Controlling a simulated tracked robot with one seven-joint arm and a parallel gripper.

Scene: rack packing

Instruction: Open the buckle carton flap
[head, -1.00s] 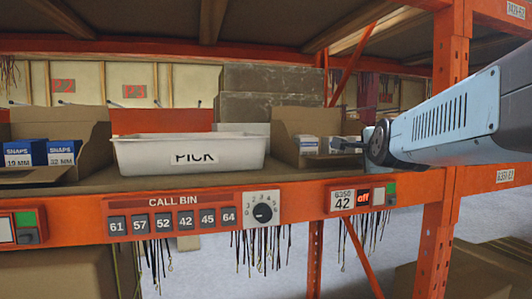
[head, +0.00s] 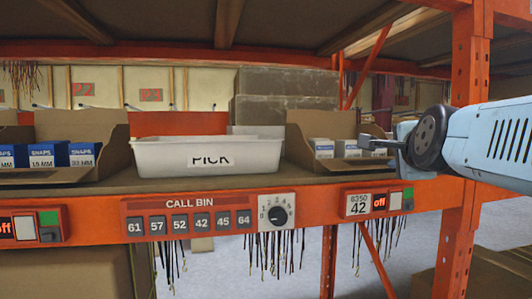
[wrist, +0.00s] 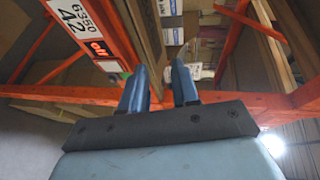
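An open brown carton (head: 335,123) stands on the shelf right of centre. Small white and blue boxes (head: 347,149) sit inside it; their print is too small to read. I take it for the buckle carton. Its left side slopes down toward the front; I cannot tell which flap is folded. My gripper (head: 364,142) is at the carton's right front, partly hiding that side. In the wrist view, its two blue fingers (wrist: 161,82) are apart with nothing between them. Beyond them a brown carton edge (wrist: 146,36) and small boxes (wrist: 173,35) show.
A carton of SNAPS boxes (head: 47,155) is farther left. The orange shelf beam (head: 335,188) carries a CALL BIN panel (head: 195,218) and a 6350 42 label panel (head: 378,202). An orange upright (head: 472,70) stands right, behind my arm.

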